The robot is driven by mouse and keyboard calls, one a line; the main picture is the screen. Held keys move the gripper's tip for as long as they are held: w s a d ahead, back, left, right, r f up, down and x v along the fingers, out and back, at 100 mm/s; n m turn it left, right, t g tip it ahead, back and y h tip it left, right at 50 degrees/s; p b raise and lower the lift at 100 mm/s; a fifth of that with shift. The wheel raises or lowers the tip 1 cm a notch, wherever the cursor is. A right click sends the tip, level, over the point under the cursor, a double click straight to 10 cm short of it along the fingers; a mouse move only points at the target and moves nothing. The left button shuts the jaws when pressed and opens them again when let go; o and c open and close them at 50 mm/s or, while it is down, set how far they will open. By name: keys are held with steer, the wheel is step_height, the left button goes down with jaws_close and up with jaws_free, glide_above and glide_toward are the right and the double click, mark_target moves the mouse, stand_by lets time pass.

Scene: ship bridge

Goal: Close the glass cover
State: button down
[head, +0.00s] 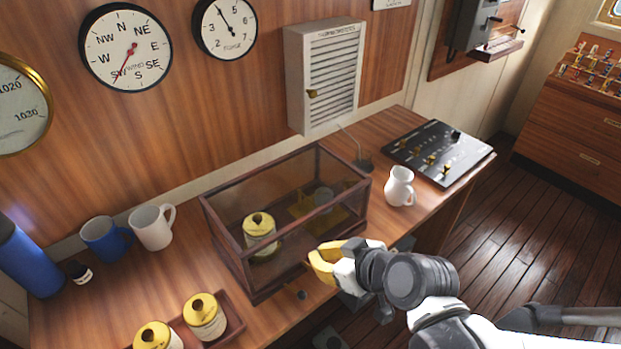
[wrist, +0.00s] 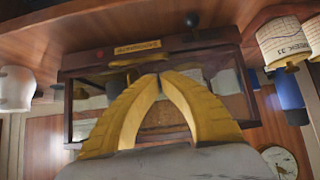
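The glass case (head: 228,246) has a dark wooden frame and stands on the wooden counter. Its top frame looks level and no raised cover shows; I cannot tell whether the glass cover is fully down. My gripper (head: 318,266) is just off the case's front right side. In the wrist view the yellow fingertips (wrist: 162,77) meet with nothing visible between them, in front of the case's framed face (wrist: 205,38). Contact with the case cannot be told.
A blue mug (head: 101,240) and white mug (head: 150,228) stand left of the case. Two jars (head: 204,316) sit in a tray in front. A white jug (head: 399,188) and black control panel (head: 438,152) are to the right.

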steer(key=shift+s+d+f+b, duration=0.1)
steer(key=shift+s+f+b, duration=0.05)
steer(key=shift+f+b, duration=0.55)
steer(key=shift+s+d+f+b, duration=0.1)
steer(key=shift+f+b, duration=0.25)
steer(key=shift+f, duration=0.55)
steer(key=shift+r, duration=0.15)
